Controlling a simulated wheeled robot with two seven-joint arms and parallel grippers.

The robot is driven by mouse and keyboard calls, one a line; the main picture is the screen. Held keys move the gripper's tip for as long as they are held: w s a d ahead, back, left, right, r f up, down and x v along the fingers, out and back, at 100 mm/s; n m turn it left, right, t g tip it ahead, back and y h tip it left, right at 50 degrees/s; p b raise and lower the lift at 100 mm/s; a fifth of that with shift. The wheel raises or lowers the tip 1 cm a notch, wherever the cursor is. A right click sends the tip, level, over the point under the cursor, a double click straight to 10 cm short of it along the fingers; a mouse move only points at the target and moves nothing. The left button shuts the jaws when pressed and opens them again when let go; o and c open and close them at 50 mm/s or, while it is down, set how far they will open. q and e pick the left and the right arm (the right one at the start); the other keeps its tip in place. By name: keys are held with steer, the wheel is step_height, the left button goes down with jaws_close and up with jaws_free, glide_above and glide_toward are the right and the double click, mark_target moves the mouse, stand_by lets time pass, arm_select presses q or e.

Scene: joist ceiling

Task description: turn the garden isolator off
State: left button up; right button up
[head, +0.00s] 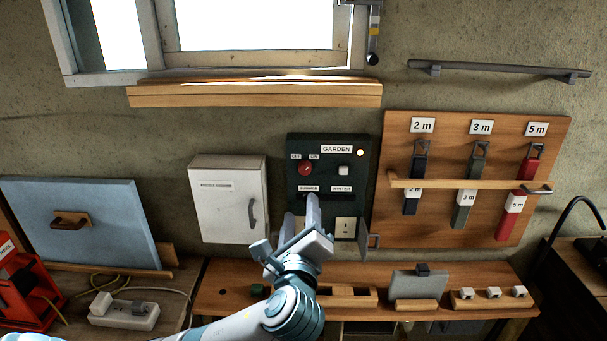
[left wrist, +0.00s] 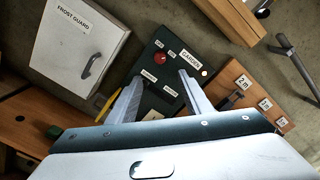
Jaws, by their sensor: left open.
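The garden panel (head: 327,151) is a dark green board on the wall with a "GARDEN" label. Its red knob (head: 304,168) sits under OFF and ON labels; I cannot tell its setting. A white switch (head: 343,170) is to its right, and a pale lamp (head: 360,152) looks lit. SUMMER and WINTER labels are below. My left gripper (head: 301,208) is open and empty, in front of the panel's lower part, below the red knob and hiding some of the board. In the left wrist view the red knob (left wrist: 160,58) shows beyond the spread fingertips (left wrist: 162,76). My right gripper is out of view.
A white frost guard cabinet (head: 228,198) hangs left of the panel. A wooden board with labelled straps (head: 470,180) is to the right. A wooden shelf (head: 240,300) with blocks runs below.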

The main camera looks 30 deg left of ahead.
mark_target(304, 170)
arm_select(q)
steer(key=p+x, duration=0.2)
steer(key=x, duration=1.4)
steer(key=shift+p, duration=0.4)
steer(key=shift+w+a, duration=0.25)
steer(key=shift+w, duration=0.3)
steer(key=c, duration=1.1)
